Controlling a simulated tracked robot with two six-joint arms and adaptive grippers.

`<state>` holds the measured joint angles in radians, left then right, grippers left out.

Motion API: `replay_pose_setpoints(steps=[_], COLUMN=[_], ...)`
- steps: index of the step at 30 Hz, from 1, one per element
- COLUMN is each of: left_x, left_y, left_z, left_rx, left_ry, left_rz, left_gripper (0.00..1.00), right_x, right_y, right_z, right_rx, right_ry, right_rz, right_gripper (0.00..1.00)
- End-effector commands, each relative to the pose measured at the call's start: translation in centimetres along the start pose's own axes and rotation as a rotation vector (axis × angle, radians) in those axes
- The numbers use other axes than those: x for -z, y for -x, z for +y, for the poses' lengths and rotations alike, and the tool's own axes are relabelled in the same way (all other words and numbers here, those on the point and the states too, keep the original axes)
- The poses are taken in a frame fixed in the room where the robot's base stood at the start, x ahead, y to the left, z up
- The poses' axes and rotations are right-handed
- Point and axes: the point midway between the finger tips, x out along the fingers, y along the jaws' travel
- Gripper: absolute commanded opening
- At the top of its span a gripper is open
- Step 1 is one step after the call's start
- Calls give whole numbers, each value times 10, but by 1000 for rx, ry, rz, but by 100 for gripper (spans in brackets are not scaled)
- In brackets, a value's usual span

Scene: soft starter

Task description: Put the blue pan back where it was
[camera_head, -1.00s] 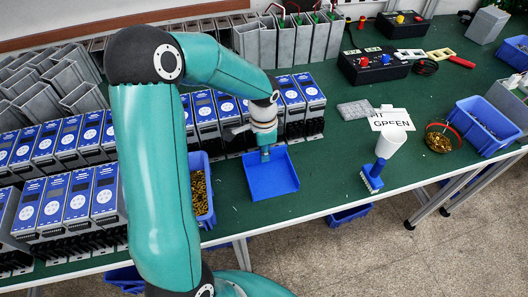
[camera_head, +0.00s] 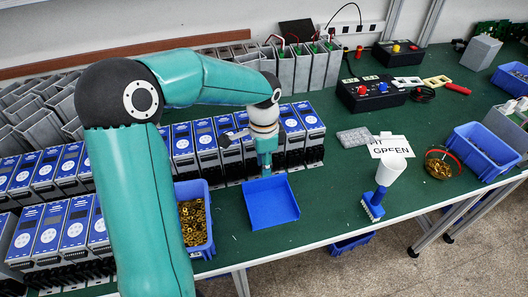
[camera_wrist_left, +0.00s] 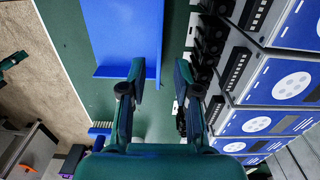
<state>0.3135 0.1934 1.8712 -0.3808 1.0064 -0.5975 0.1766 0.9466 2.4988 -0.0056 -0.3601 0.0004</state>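The blue pan (camera_head: 272,205) lies flat on the green table, in front of the row of blue-faced soft starters. In the left wrist view the pan (camera_wrist_left: 125,30) fills the upper middle, left of the gap between my fingers. My left gripper (camera_head: 266,168) points down just behind the pan's back edge in the head view. My right gripper is in neither view.
Soft starters (camera_head: 182,150) stand close behind the gripper. A blue bin of brass parts (camera_head: 194,222) is left of the pan. Right of it are a blue brush (camera_head: 373,203), a white cup (camera_head: 394,167) and a red-rimmed bowl (camera_head: 440,165). Table between pan and brush is clear.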

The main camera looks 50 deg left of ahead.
Motion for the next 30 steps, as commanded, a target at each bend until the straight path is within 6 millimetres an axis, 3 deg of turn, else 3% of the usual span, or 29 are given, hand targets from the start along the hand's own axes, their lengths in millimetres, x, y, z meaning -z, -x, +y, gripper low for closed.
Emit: replay_pose_setpoints(steps=[3,9,30], left_x=[1,0,-1], left_y=[23,43,46], left_z=[0,0,0], left_rx=[3,0,-1], left_ry=[-1,0,2], left_rz=[4,1,0], left_gripper=[32,32,32], right_x=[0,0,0], right_y=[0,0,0], right_z=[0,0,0], right_rx=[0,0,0], right_ry=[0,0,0], right_rz=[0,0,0], right_gripper=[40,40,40])
